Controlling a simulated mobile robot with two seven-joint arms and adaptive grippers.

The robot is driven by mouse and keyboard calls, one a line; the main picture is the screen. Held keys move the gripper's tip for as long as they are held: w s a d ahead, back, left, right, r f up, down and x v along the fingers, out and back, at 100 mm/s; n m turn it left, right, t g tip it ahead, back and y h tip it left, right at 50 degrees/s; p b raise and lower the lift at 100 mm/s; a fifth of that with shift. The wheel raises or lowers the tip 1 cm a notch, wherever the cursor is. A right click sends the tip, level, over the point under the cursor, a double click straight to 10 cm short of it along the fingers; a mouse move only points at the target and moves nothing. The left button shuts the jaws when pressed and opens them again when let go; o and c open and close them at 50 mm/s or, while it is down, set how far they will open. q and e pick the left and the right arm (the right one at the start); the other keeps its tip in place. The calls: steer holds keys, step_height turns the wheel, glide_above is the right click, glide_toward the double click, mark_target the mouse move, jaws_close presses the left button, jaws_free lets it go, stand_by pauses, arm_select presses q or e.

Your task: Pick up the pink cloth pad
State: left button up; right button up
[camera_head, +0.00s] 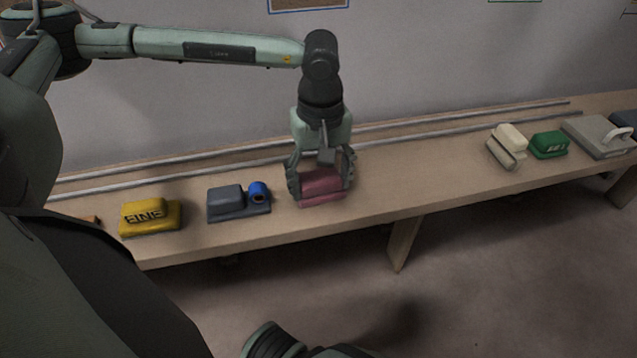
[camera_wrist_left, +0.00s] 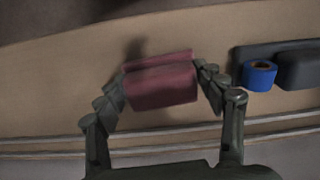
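The pink cloth pad (camera_head: 322,187) is a dark-pink block on a flatter base of similar colour, resting on the wooden bench. My left gripper (camera_head: 323,182) points down over it, with one finger on each side. In the left wrist view the pad (camera_wrist_left: 160,86) fills the space between the fingertips of my left gripper (camera_wrist_left: 161,70). Little or no gap shows at either side; I cannot tell whether the fingers press on it. My right gripper is not in view.
A grey block with a blue roll (camera_head: 258,192) lies left of the pad, with a yellow block (camera_head: 150,217) beyond it. Cream (camera_head: 510,138) and green (camera_head: 549,145) blocks and a grey handled case (camera_head: 598,136) stand far right. Two metal rods run along the bench's back.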

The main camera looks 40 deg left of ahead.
mark_target(320, 180)
arm_select(q)
steer(key=shift+s+f, duration=0.2)
steer(key=shift+w+r, duration=0.1)
steer(key=shift+r, duration=0.5)
step_height(320, 180, up, 3)
steer(key=shift+r, duration=0.1)
steer(key=a+r, duration=0.2)
steer(key=a, duration=0.2)
steer(key=s+a+r, duration=0.1)
steer(key=a+r, duration=0.1)
steer(key=a, duration=0.1)
steer(key=s+a+r, duration=0.1)
steer(key=a+r, duration=0.1)
steer(key=a, duration=0.2)
steer(key=shift+a+r, duration=0.3)
steer(key=shift+r, duration=0.05)
steer(key=o, duration=0.6)
steer(key=c, duration=0.4)
steer(key=shift+d, duration=0.1)
steer(key=shift+c, duration=0.4)
